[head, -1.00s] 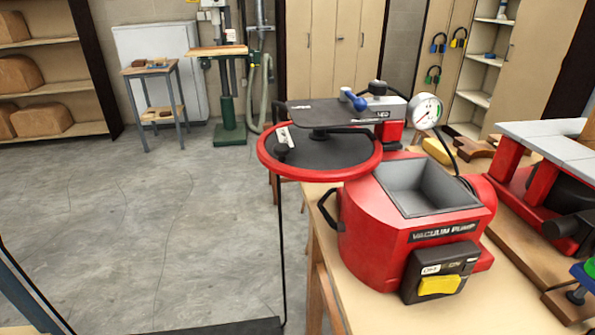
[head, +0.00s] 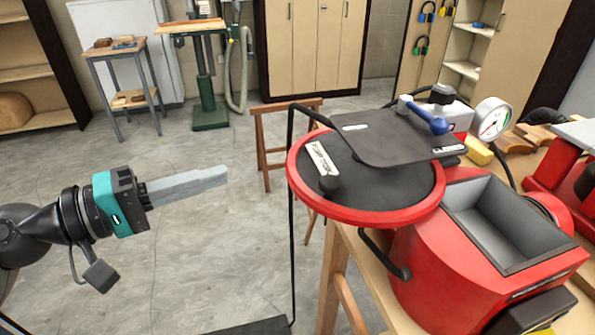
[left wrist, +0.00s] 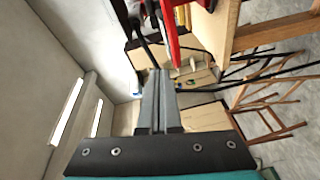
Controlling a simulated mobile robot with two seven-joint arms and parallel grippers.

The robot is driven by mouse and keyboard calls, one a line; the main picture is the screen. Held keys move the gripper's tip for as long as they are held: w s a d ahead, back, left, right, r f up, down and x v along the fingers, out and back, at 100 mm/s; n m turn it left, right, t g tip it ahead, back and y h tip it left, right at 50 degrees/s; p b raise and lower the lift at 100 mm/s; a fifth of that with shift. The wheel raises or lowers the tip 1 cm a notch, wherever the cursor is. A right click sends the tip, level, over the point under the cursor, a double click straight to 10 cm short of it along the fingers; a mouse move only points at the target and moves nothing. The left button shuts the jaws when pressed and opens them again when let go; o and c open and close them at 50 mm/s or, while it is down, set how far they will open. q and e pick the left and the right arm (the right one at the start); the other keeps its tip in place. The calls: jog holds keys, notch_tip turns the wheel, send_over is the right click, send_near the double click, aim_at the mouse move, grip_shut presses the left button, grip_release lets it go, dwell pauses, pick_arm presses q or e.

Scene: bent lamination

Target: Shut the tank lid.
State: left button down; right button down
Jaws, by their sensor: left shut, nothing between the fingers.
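The round lid has a red rim (head: 300,192) and a black top with a pale label and a dark knob. It lies roughly level to the left of the red tank (head: 445,255), partly out past the table edge. The tank's grey rectangular opening (head: 510,225) is uncovered. My left gripper (head: 226,174) is shut and empty, left of the lid and apart from it, its fingers pointing toward it. In the left wrist view the shut fingers (left wrist: 157,75) point toward a red edge (left wrist: 172,35), probably the lid rim. My right gripper is in neither view.
A pressure gauge (head: 490,118) stands behind the tank. The wooden table's leg (head: 335,275) is below the lid. Open floor (head: 190,265) surrounds my left gripper.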

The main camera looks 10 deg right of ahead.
aim_at(298, 175)
pick_arm(q)
jog(key=d+p, duration=0.1)
jog(key=d, duration=0.2)
jog(key=d+p, duration=0.1)
jog(key=d, duration=0.3)
jog(key=s+d+p, duration=0.1)
jog(key=d+p, duration=0.1)
jog(key=d, duration=0.2)
jog(key=shift+d+r, duration=0.1)
jog(key=shift+d, duration=0.1)
jog(key=shift+s+d+f, duration=0.25)
jog(key=shift+s, duration=0.1)
jog(key=shift+p, duration=0.3)
